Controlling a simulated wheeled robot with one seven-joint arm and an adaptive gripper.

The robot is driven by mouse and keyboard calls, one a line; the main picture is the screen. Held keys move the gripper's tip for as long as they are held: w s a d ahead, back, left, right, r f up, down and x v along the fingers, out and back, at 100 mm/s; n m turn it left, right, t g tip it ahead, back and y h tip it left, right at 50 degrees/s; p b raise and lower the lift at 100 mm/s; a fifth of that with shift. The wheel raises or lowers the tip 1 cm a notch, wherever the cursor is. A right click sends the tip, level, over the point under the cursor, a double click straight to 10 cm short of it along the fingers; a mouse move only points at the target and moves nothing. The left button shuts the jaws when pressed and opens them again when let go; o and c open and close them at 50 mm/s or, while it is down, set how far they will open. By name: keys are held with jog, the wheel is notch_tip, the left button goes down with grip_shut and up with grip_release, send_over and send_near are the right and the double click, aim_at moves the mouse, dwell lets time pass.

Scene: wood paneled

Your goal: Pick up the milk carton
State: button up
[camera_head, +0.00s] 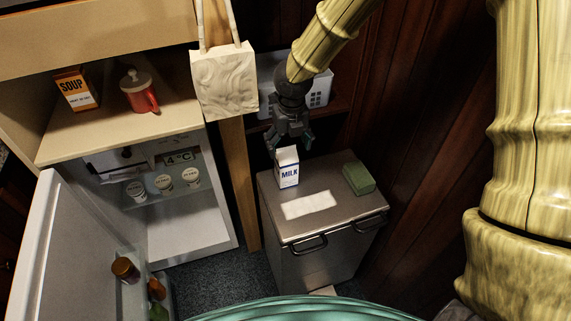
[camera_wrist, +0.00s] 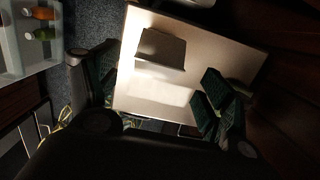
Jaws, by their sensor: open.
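The milk carton (camera_head: 287,167) is small, white and blue with a "MILK" label, and stands upright on the left back part of a metal-topped bin or cabinet (camera_head: 318,228). My gripper (camera_head: 288,142) hangs just above the carton with its fingers pointing down. In the wrist view my gripper (camera_wrist: 155,100) has its fingers spread wide apart with nothing between them. Contact between fingers and carton is not visible.
A green block (camera_head: 358,178) lies on the same top, right of the carton. A white tote bag (camera_head: 224,82) hangs left of my gripper. An open fridge (camera_head: 185,225) stands at left, below a shelf with a soup box (camera_head: 75,90) and red mug (camera_head: 141,96). A wood wall is at right.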

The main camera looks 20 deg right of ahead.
aim_at(285, 152)
jog(key=f, duration=0.3)
jog(key=shift+w+a+f, duration=0.3)
jog(key=shift+w+a, duration=0.05)
jog(key=shift+w+d+f+b, duration=0.1)
jog(key=shift+w+f+b, duration=0.05)
jog(key=shift+f, duration=1.25)
jog(key=shift+w+d+f+b, duration=0.1)
jog(key=shift+w+f+b, duration=0.05)
jog(key=shift+f, duration=1.25)
jog(key=shift+c, duration=0.2)
jog(key=c, duration=1.3)
